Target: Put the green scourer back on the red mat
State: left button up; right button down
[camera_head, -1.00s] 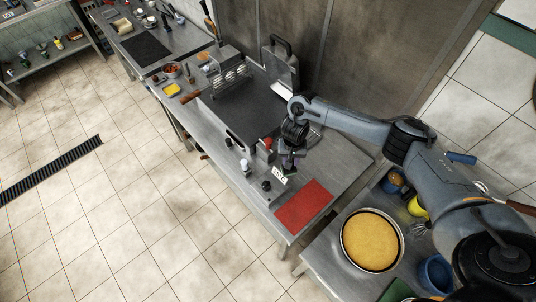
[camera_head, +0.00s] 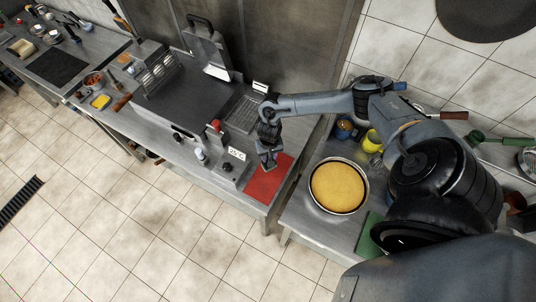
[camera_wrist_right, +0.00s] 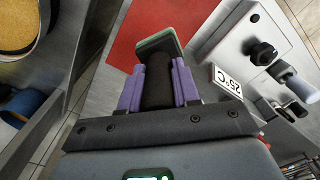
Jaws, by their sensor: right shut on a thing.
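My right gripper (camera_head: 267,158) points down at the upper left part of the red mat (camera_head: 266,186). In the right wrist view its purple fingers (camera_wrist_right: 158,85) are shut on the dark grip of the green scourer (camera_wrist_right: 160,42). The scourer's green-edged pad sticks out beyond the fingertips. It shows against the red mat (camera_wrist_right: 150,15) in that view; whether it touches the mat I cannot tell. In the head view the scourer is small and mostly hidden by the gripper. My left gripper is not in view.
The griddle's control panel with dark knobs (camera_head: 227,168) and a white temperature label (camera_head: 237,153) stands close left of the mat. A round pan with yellow filling (camera_head: 338,187) sits on the table to the right. The mat's lower part is bare.

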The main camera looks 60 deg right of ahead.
jog(key=shift+r+p, duration=0.15)
jog(key=shift+p, duration=0.45)
jog(key=shift+f+b, duration=1.2)
jog(key=shift+f, duration=1.95)
jog(key=shift+f, duration=0.2)
jog(key=shift+f, duration=0.35)
jog(key=c, duration=0.7)
grip_release()
jog(key=shift+c, duration=0.2)
